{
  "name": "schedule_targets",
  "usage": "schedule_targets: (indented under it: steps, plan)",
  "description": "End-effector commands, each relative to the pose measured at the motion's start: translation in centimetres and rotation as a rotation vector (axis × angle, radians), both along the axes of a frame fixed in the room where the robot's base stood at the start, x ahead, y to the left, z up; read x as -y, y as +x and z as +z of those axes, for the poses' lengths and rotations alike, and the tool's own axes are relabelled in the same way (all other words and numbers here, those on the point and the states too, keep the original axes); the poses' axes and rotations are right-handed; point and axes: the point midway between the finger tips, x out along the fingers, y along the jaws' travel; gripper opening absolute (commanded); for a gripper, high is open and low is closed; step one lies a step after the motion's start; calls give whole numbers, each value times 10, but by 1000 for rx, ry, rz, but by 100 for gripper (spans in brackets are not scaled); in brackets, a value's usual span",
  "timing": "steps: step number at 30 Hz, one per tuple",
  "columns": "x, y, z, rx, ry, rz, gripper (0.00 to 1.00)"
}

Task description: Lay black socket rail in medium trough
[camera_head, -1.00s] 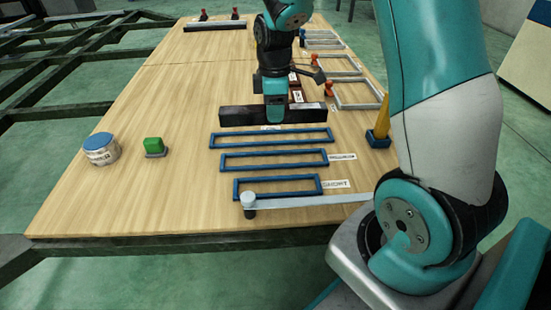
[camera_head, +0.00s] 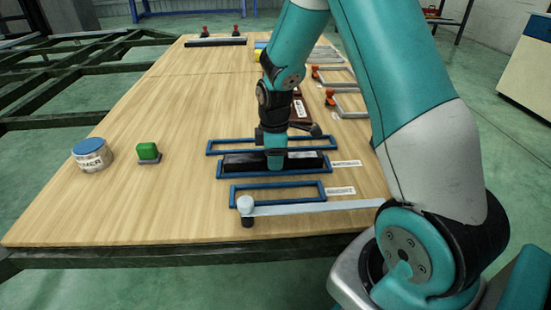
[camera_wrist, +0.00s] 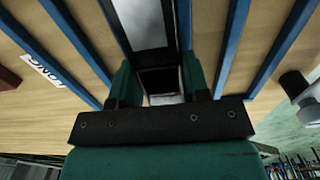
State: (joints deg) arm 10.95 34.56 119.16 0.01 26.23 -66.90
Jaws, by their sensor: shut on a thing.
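The black socket rail (camera_head: 240,163) lies lengthwise within the outline of the blue medium trough (camera_head: 250,176), the middle of three blue frames. My gripper (camera_head: 275,164) points down and is shut on the middle of the rail. In the wrist view, the rail (camera_wrist: 145,25), with a pale label strip on top, runs between my two green fingers (camera_wrist: 160,85). Blue trough walls run along both sides. I cannot tell whether the rail touches the trough floor.
The long blue trough (camera_head: 215,148) is just behind and the short one (camera_head: 280,201) in front. A pale bar with a white-capped post (camera_head: 246,206) lies at the front edge. A blue-lidded jar (camera_head: 92,154) and green button (camera_head: 148,151) stand left. Grey frames are behind right.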

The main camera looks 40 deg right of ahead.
Motion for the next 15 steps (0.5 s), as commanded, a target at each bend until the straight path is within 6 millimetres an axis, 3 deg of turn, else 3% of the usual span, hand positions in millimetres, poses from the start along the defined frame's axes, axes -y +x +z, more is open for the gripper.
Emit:
schedule_targets:
  steps: [6,7,9,10,15]
  plan:
    - [0,0,-2,0,0,0,4]
    - [0,0,-2,0,0,0,47]
    - [0,0,-2,0,0,0,63]
    - [0,0,-2,0,0,0,68]
    - [0,0,-2,0,0,0,68]
